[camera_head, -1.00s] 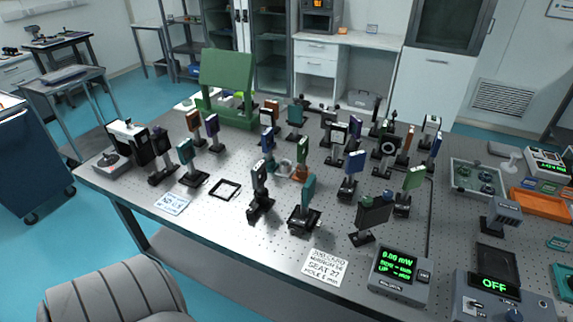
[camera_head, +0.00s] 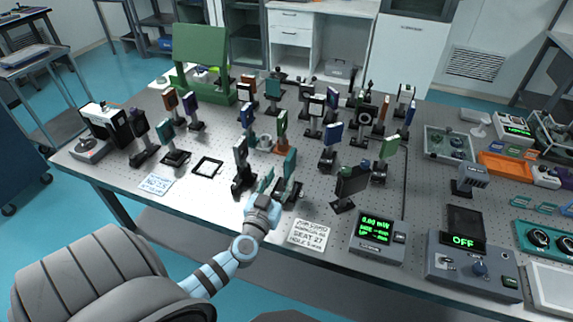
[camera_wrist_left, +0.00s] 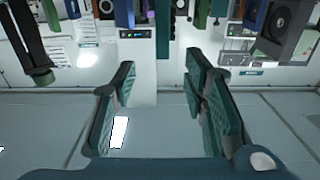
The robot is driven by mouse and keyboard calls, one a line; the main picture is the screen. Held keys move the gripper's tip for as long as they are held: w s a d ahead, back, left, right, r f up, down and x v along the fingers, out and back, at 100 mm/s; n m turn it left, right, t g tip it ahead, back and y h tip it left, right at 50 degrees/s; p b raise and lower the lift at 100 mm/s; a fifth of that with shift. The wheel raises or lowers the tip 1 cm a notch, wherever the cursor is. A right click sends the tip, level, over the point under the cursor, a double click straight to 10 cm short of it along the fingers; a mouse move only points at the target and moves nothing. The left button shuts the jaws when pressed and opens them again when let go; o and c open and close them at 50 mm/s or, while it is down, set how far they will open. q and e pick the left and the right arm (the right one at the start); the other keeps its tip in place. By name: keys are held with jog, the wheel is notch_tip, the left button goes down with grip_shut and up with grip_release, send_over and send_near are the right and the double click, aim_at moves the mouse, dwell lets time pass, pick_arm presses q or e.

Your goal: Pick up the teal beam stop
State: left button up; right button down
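Several teal plates stand upright on dark bases on the optical table; I cannot tell for sure which is the beam stop. One teal plate (camera_head: 290,165) on a square dark base is near the front edge. Others stand at the left (camera_head: 167,132) and at the back (camera_head: 273,90). My left gripper (camera_head: 265,182) is at the table's front edge, just left of the front teal plate and apart from it as far as I can tell. In the left wrist view my gripper (camera_wrist_left: 159,78) has its teal-padded fingers spread, with nothing between them. My right gripper is out of view.
A dark upright mount (camera_head: 241,165) stands just beyond my left gripper. A note card (camera_head: 308,236) and a power meter (camera_head: 377,236) lie to its right. A flat black frame (camera_head: 207,167) lies to the left. Several mounted optics crowd the table's middle.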

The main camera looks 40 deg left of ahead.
aim_at(286, 163)
pick_arm(q)
jog(key=b+x, duration=0.1)
jog(key=x, duration=0.3)
jog(key=b+x, duration=0.1)
jog(key=x, duration=0.4)
jog(key=shift+s+a+f+b, duration=0.15)
jog(key=shift+a+f+b, duration=0.05)
jog(key=shift+f+b, duration=0.1)
jog(key=shift+w+a+r, duration=0.1)
jog(key=shift+w+a, duration=0.05)
jog(key=shift+w, duration=0.3)
jog(key=shift+r, duration=0.1)
grip_shut()
